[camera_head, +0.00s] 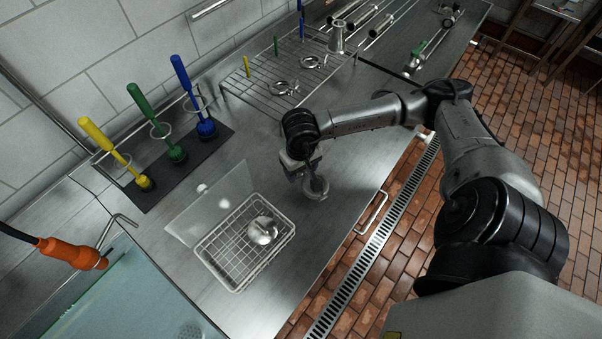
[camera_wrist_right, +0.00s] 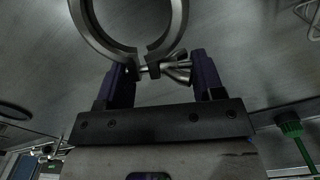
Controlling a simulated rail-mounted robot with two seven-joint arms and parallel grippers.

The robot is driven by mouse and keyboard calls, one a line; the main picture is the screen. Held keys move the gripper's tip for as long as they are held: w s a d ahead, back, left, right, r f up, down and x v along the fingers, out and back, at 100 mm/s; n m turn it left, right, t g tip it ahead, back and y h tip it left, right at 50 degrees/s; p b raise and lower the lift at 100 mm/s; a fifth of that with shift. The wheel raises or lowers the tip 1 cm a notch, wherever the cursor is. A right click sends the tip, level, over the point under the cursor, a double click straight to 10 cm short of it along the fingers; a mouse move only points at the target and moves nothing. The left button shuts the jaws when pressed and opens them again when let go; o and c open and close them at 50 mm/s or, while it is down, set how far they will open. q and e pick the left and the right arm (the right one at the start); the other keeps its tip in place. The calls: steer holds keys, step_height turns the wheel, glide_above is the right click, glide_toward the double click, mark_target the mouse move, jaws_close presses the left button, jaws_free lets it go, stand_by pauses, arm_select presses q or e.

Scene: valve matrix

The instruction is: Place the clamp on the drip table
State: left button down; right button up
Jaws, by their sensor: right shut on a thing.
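My right gripper (camera_head: 306,178) is shut on a steel ring clamp (camera_head: 317,190) and holds it over the bare counter. In the right wrist view the clamp (camera_wrist_right: 131,46) is held by its screw end between the two purple fingers (camera_wrist_right: 165,72), with its ring sticking out ahead. The drip table appears to be the wire rack (camera_head: 262,103) at the back, up and left of my gripper. Two similar clamps, one nearer (camera_head: 283,88) and one farther (camera_head: 313,62), lie on it. My left gripper is not in view.
A white wire basket (camera_head: 209,258) holding a steel part (camera_head: 262,230) stands in front. Yellow (camera_head: 97,134), green (camera_head: 150,110) and blue (camera_head: 184,78) brushes stand upright on a dark mat left of the rack. A steel cup (camera_head: 337,40) stands at the rack's far end. Counter around my gripper is clear.

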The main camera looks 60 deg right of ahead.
mark_target(301, 175)
steer(key=shift+f, duration=1.45)
steer(key=shift+f, duration=0.15)
steer(key=o, duration=1)
step_height(301, 175, up, 12)
steer(key=shift+r, duration=0.15)
